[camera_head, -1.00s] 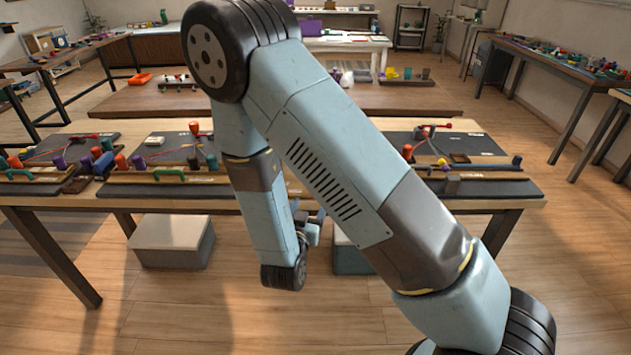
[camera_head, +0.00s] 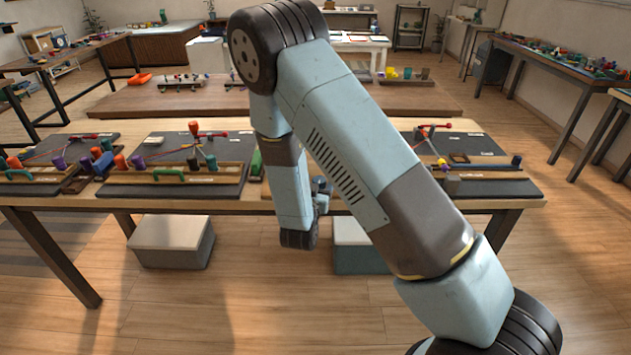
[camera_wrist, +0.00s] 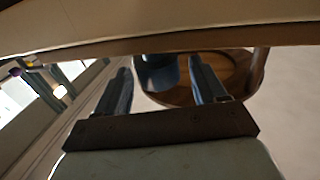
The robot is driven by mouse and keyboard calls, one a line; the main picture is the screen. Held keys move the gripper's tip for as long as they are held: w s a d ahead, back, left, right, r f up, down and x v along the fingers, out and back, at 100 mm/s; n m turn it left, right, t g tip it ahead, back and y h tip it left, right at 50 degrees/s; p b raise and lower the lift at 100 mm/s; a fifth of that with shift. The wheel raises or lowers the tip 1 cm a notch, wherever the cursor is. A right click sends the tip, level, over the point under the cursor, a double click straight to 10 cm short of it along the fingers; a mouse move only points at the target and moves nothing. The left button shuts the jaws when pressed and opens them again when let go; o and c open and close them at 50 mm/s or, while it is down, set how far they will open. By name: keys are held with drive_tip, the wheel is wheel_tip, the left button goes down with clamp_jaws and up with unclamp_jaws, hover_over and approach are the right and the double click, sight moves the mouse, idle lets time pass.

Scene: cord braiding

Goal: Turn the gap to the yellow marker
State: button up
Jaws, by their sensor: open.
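In the wrist view my gripper (camera_wrist: 160,68) has its two fingers apart. A dark blue rounded thing (camera_wrist: 158,72) shows between them, in front of or within a round brown wooden-looking piece (camera_wrist: 235,68); contact cannot be told. In the head view my arm covers the middle of the table, and only a small part of my gripper (camera_head: 321,190) shows near the table's front edge. A small yellow piece (camera_head: 441,162) is on the right dark board (camera_head: 470,146); I cannot tell whether it is the yellow marker. No gap can be made out.
The wooden table (camera_head: 100,203) holds dark boards with red, purple, orange and green pieces. A lidded grey box (camera_head: 172,238) stands on the floor below, with another (camera_head: 358,255) to its right. Other tables line the room. The floor in front is clear.

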drive_tip(key=shift+w+d, duration=0.2)
drive_tip(key=shift+w, duration=0.45)
drive_tip(key=shift+c, duration=0.2)
drive_tip(key=c, duration=0.9)
drive_tip(key=shift+a, duration=0.25)
